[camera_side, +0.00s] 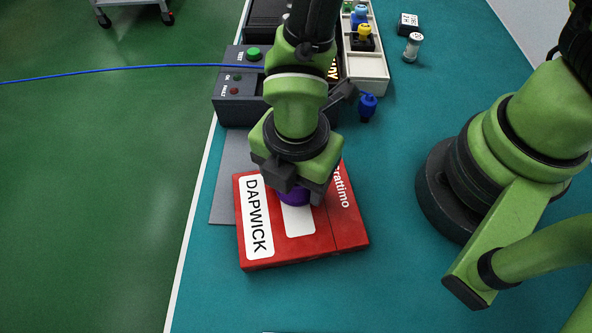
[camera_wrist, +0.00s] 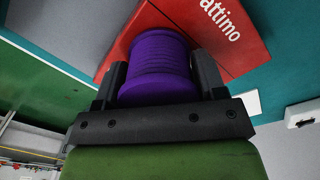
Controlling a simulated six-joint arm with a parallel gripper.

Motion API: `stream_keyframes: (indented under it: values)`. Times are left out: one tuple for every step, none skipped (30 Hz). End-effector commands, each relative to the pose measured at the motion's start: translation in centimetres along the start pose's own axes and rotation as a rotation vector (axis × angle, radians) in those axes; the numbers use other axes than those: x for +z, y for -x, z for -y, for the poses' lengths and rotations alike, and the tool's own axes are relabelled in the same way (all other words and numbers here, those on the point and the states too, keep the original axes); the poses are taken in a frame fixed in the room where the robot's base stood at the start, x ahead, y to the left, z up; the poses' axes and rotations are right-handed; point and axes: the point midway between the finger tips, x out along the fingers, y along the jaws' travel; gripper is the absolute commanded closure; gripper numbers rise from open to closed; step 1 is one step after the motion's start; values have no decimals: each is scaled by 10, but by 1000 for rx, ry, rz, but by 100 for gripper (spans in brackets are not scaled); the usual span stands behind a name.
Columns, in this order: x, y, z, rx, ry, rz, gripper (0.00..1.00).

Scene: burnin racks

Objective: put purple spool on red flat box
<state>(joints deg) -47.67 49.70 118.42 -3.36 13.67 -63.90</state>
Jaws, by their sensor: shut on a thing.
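The purple spool (camera_side: 294,194) is between the fingers of my gripper (camera_side: 294,190), over the red flat box. It also shows large in the wrist view (camera_wrist: 160,68), with a dark finger on each side of it. My gripper (camera_wrist: 162,80) is shut on the spool. The box also shows behind the spool in the wrist view (camera_wrist: 205,30). I cannot tell whether the spool's underside touches the box top.
A dark control box (camera_side: 237,90) with buttons stands behind the red box, beside a grey plate (camera_side: 226,182). A blue connector-like part (camera_side: 367,105), a cream tray (camera_side: 371,72) and a white-and-dark cylinder (camera_side: 412,47) are farther back.

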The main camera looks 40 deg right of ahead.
Motion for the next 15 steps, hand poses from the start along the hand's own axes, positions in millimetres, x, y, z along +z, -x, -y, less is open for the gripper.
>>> stream_keyframes:
  values:
    - [0, -1, 0, -1, 0, 0, 31]
    - [0, -1, 0, -1, 0, 0, 24]
    - [0, -1, 0, -1, -1, 0, 15]
    - [0, -1, 0, 0, -1, 0, 10]
    - [0, -1, 0, 0, 0, 0, 10]
    - [0, -1, 0, 0, 0, 0, 10]
    - [0, -1, 0, 0, 0, 0, 10]
    - [0, 0, 0, 0, 0, 0, 10]
    - [0, 0, 0, 0, 0, 0, 10]
    - [0, 0, 0, 0, 0, 0, 10]
    - [0, 0, 0, 0, 0, 0, 10]
    - [0, 0, 0, 0, 0, 0, 10]
    - [0, 1, 0, 1, 0, 0, 10]
    - [0, 3, 0, 2, 0, -1, 10]
    - [0, 6, 0, 2, 0, -1, 10]
